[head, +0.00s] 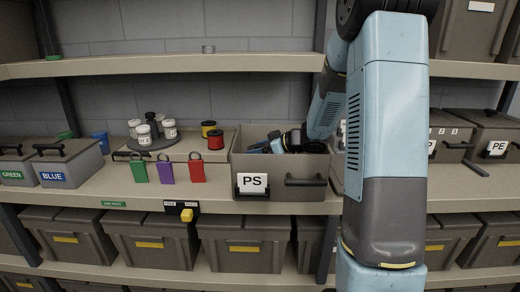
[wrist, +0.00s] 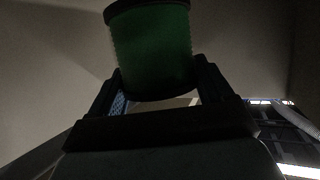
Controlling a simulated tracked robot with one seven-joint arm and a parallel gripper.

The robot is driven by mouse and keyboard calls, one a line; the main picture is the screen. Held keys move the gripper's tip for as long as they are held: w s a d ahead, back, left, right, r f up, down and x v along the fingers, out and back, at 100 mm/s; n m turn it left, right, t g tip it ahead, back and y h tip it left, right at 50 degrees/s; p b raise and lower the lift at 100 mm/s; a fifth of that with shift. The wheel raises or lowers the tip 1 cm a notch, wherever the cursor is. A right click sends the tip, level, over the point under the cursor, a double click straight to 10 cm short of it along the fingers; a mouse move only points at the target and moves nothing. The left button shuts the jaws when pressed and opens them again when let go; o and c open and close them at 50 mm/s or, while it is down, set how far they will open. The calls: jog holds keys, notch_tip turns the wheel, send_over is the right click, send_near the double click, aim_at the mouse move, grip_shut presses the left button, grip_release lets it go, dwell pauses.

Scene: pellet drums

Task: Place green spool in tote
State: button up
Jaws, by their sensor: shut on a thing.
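The green spool (wrist: 152,48) sits between the two fingers of my gripper (wrist: 158,72) in the wrist view. It has a dark rim, and my gripper is shut on it. In the head view my gripper (head: 281,143) is down inside the open tote marked PS (head: 300,203) on the middle shelf. The spool is hidden there behind the tote's front wall. Pale, shaded walls surround the spool in the wrist view. I cannot tell whether the spool touches the tote floor.
Red, purple and green tags (head: 167,172) hang near the shelf edge. A round rack of white jars (head: 150,137) is further left. Lidded bins labelled BLUE (head: 72,165) and PE (head: 492,138) stand at either side.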

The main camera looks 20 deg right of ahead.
jog(key=o, duration=1)
jog(key=shift+o, duration=0.2)
